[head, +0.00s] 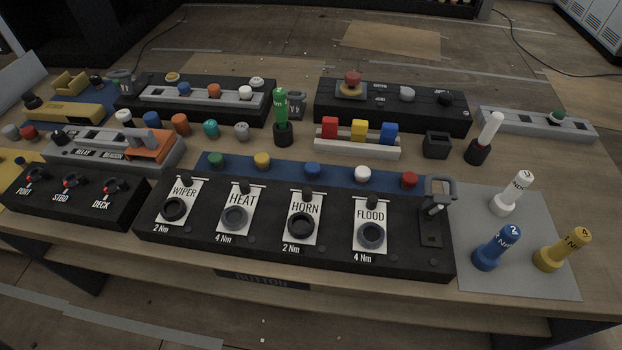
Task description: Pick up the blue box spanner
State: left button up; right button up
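The blue box spanner (497,248) stands on a grey mat (462,205) at the right end of the bench. It has a wide round base and a narrower barrel with a "2 Nm" marking, and it looks tilted to the right in the picture. A yellow spanner (562,250) stands close to its right. A white spanner (512,194) stands behind it on the same mat. Neither of my grippers is in view, and nothing covers the blue spanner.
A black panel (340,258) labelled WIPER, HEAT, HORN and FLOOD lies left of the mat, with a latch-like lever (433,208) at its right end. Behind stand a white-tipped tool (484,139) in a black holder and a grey strip (530,122). The mat's front is clear.

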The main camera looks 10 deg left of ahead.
aim_at(485, 258)
jog(key=z, duration=1.15)
jog(key=j+u, duration=0.15)
jog(key=u, duration=0.3)
jog(key=j+u, duration=0.15)
jog(key=u, duration=0.25)
jog(key=j+u, duration=0.2)
jog(key=u, duration=0.25)
jog(key=z, duration=1.55)
jog(key=u, duration=0.15)
